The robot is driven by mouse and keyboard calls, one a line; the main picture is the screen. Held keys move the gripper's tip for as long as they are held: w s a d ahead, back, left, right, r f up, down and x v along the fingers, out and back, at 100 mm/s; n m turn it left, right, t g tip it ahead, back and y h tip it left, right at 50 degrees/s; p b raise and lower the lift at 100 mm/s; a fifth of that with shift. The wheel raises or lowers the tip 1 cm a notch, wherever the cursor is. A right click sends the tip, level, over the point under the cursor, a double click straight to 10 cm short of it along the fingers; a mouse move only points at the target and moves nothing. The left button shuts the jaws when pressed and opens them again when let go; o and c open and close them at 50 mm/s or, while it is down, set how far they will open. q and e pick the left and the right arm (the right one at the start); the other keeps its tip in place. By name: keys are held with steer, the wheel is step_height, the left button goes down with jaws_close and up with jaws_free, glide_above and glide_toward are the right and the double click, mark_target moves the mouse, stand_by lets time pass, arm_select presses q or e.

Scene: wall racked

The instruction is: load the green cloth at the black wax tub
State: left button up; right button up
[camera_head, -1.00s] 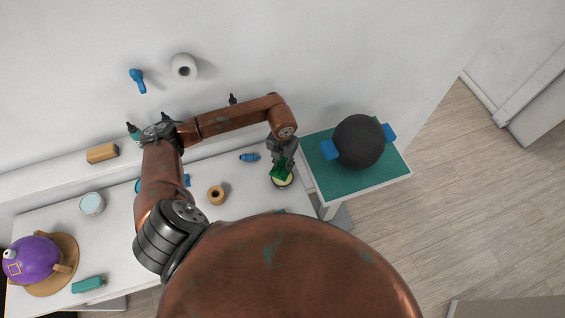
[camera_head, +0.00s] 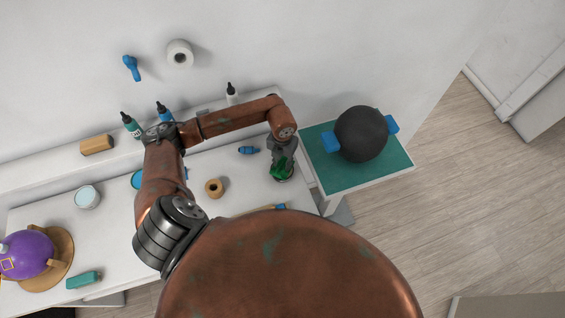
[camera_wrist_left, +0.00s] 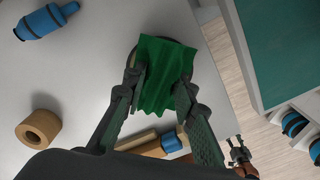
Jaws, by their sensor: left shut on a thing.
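My left gripper (camera_head: 282,156) is shut on the green cloth (camera_head: 280,167), near the right end of the white bench. In the left wrist view, the crumpled cloth (camera_wrist_left: 163,72) hangs between the two fingers (camera_wrist_left: 163,85). The cloth is over the black wax tub, hiding most of it. A dark curved edge of the tub (camera_wrist_left: 130,72) shows at the cloth's left. I cannot tell how firmly the cloth touches the wax.
On the bench (camera_head: 235,165) are a blue fitting (camera_head: 248,150), a tan ring (camera_head: 214,188), a pale-blue tin (camera_head: 88,197) and a purple ball (camera_head: 27,253). Bottles stand on the back ledge. A green-topped side table (camera_head: 340,180) with a black ball (camera_head: 361,134) is at right.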

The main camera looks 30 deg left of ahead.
mark_target(282, 163)
arm_select(q)
steer(key=shift+f, duration=0.25)
stand_by(0.5)
steer(key=shift+f+b, duration=0.3)
steer(key=shift+b, duration=0.15)
stand_by(0.6)
steer(key=shift+s, duration=0.1)
stand_by(0.7)
steer(key=shift+r+p, duration=1.2)
steer(key=shift+r, duration=1.1)
steer(key=shift+r+p, duration=0.65)
steer(key=shift+r, duration=0.6)
